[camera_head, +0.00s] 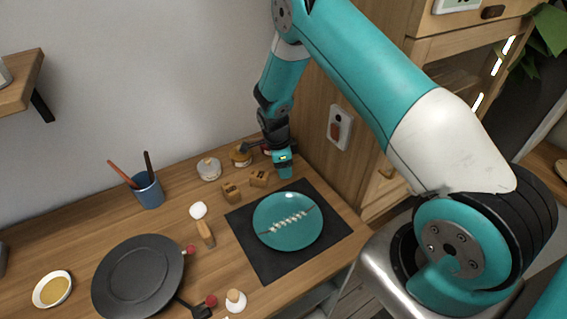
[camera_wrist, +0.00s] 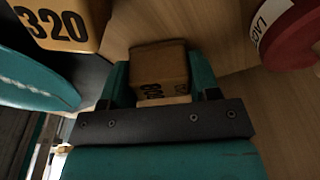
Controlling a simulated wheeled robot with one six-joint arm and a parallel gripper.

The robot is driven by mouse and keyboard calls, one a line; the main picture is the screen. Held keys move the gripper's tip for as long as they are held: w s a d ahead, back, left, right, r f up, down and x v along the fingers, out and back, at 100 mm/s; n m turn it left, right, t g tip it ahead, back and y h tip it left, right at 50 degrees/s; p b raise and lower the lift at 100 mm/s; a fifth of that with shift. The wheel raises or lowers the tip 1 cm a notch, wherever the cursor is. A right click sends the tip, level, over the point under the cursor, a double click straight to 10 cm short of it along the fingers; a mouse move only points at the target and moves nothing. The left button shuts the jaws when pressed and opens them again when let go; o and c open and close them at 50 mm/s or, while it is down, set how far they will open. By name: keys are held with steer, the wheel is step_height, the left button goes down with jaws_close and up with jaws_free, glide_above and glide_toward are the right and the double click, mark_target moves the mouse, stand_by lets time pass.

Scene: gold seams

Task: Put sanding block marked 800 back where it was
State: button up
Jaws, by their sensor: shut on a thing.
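The tan sanding block marked 800 (camera_wrist: 160,66) is between the teal fingers of my gripper (camera_wrist: 160,88) in the wrist view, its number upside down. My gripper is shut on it. In the head view my gripper (camera_head: 283,163) points down over the back right of the bench, and it hides the block. I cannot tell whether the block touches the bench. A block marked 320 (camera_wrist: 62,22) is at the upper left of the wrist view. Two tan blocks, one at left (camera_head: 231,192) and one nearer my gripper (camera_head: 260,178), sit on the bench in the head view.
A teal plate (camera_head: 270,232) with a white-stitched seam lies on a black mat (camera_head: 254,262). Jars (camera_head: 209,169) stand behind the blocks; a red-lidded one (camera_wrist: 286,30) is close right of my gripper. A wooden cabinet (camera_head: 313,130) stands at right. A brush cup (camera_head: 148,190) is at left.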

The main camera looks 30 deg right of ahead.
steer(key=shift+f, duration=0.2)
steer(key=o, duration=0.8)
steer(key=shift+r, duration=0.1)
